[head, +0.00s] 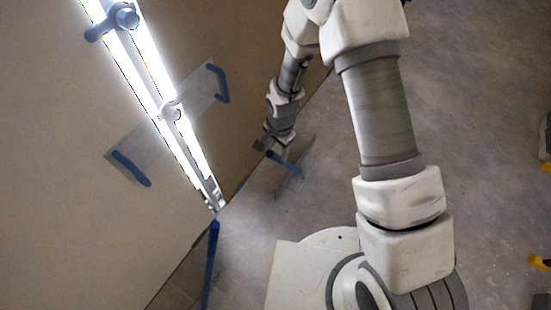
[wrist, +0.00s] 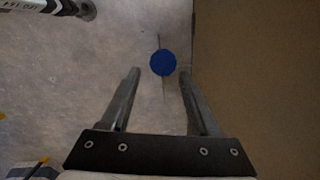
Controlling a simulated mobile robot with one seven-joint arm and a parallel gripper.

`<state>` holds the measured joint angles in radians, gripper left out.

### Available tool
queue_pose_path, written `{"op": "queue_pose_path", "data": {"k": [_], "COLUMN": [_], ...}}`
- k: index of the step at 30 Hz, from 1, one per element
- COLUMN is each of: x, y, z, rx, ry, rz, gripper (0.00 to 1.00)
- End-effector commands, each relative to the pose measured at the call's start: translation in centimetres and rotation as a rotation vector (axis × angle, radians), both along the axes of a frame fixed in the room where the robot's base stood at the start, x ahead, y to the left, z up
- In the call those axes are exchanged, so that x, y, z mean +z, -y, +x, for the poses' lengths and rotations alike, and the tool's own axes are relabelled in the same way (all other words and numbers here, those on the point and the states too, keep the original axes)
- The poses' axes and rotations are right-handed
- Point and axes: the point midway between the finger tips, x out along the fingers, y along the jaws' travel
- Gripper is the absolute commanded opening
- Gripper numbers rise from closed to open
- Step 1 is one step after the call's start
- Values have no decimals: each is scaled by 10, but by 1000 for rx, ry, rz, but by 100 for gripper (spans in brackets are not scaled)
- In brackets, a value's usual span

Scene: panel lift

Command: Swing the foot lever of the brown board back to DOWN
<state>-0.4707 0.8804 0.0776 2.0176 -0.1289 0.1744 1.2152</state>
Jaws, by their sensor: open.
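The brown board (head: 245,75) stands upright at the left in the head view and fills the right side of the wrist view (wrist: 257,80). A blue foot lever (head: 284,161) lies low by the board's foot, just beyond my gripper (head: 264,142). In the wrist view the lever shows as a round blue end (wrist: 163,62). It lies in line with the gap between the open fingers of my gripper (wrist: 159,73), at or just past the tips. No contact is visible. The lever's pivot and any DOWN mark cannot be made out.
A second blue bar (head: 211,262) stands near the lower left. A bright rail (head: 150,85) with knobs and a clear plate (head: 190,98) with blue handles cross the panel face.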

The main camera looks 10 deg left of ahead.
Motion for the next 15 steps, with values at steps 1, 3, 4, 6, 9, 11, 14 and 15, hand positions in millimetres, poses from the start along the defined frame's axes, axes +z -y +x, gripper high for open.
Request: {"op": "queue_pose_path", "data": {"k": [1,3,4,6,9,11,14,15], "x": [-15,-27,-32,-41,-51,-54,-56,-57], "y": [-1,-1,-2,-3,-3,-4,-4,-4], "z": [0,0,1,1,2,2,3,3], "rx": [0,-1,0,1,-1,-1,0,0], "ry": [-2,-2,-2,-1,-2,-1,1,1], "rz": [-2,-1,-1,-2,-1,-1,1,0], "gripper": [62,62,62,62,62,62,62,62]}}
